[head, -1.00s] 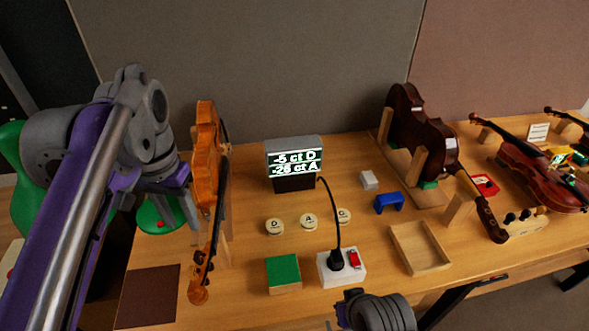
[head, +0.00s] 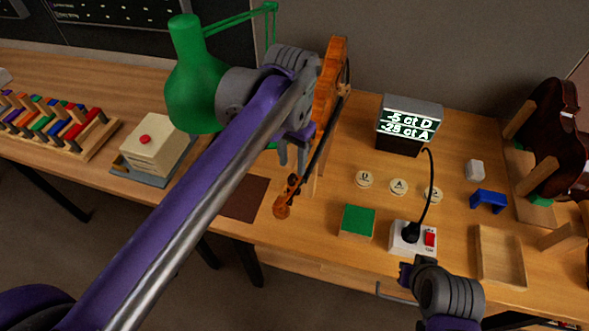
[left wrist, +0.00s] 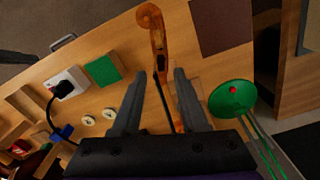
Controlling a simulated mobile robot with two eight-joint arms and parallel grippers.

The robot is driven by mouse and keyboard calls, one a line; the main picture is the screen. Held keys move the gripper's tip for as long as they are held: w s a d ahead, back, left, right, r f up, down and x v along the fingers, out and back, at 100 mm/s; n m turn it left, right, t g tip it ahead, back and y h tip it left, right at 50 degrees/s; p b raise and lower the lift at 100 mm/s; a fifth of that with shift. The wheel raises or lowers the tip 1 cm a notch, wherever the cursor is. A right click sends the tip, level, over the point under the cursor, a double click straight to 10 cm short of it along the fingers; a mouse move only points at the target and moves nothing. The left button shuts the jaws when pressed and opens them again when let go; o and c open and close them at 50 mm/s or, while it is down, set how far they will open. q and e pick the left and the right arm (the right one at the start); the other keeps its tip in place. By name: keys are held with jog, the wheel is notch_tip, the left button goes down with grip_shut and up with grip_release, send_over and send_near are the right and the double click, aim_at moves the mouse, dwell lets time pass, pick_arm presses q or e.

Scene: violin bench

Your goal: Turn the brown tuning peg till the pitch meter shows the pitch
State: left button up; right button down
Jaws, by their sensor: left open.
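An orange-brown violin (head: 328,92) stands upright on the bench with its scroll (head: 281,209) toward the front. Its dark tuning pegs (head: 294,184) are small, and I cannot single out the brown one. My left gripper (head: 293,163) is open just behind the pegs, close to the neck. In the left wrist view the open fingers (left wrist: 160,76) lie either side of the neck in the picture, with the scroll (left wrist: 151,18) beyond; contact is unclear. The pitch meter (head: 408,122) shows about -5 ct D and a negative A value in the twenties. My right gripper (head: 405,272) shows partly.
Round D, A and third-letter buttons (head: 399,187), a green block (head: 357,221) and a switch box with cable (head: 401,248) stand right of the violin. A green lamp (head: 190,75) stands behind my left arm. A brown mat (head: 246,198) lies left of the scroll.

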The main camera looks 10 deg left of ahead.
aim_at(293, 174)
pick_arm(q)
jog(key=f, duration=0.3)
jog(key=shift+w+f, duration=0.3)
jog(key=shift+f, duration=0.1)
jog(key=shift+s+f, duration=0.15)
jog(key=shift+f, duration=0.15)
jog(key=shift+c, duration=0.3)
grip_shut()
